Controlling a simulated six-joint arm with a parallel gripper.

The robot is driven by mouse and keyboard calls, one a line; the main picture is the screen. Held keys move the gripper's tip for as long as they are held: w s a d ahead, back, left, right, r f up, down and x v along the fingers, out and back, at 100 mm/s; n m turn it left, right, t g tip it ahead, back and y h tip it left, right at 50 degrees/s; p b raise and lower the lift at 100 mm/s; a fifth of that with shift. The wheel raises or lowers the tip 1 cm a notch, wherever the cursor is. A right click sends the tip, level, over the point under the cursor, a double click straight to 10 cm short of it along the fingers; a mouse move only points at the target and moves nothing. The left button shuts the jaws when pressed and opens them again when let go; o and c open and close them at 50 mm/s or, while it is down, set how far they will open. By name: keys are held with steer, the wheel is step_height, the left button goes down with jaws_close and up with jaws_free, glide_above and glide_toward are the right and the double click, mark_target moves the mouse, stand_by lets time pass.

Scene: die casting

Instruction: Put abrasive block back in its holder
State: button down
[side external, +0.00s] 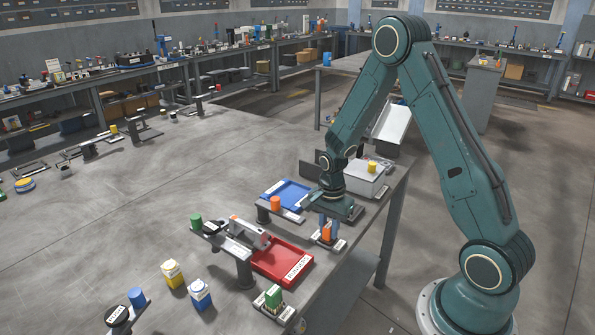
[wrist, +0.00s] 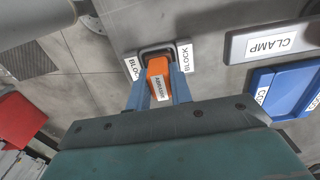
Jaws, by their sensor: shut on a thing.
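The abrasive block is orange with a white label; it shows in the wrist view (wrist: 158,77) and in the side view (side external: 326,234). My gripper, with blue fingers, is shut on it in the wrist view (wrist: 160,86) and points down at the table's right edge in the side view (side external: 327,229). The holder, a grey plate with white BLOCK labels and a dark-rimmed recess, lies right below the block in the wrist view (wrist: 184,56) and the side view (side external: 340,244). The block's far end overlaps the recess; I cannot tell how deep it sits.
A blue tray (side external: 287,193) and a CLAMP plate (wrist: 270,43) lie close by. A grey box (side external: 352,177) stands behind my gripper.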

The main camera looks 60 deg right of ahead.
mark_target(329, 225)
steer(key=shift+f, duration=0.15)
steer(key=c, duration=1.3)
jaws_free()
steer(key=shift+o, duration=0.2)
step_height(329, 225, up, 12)
steer(key=shift+r, duration=0.2)
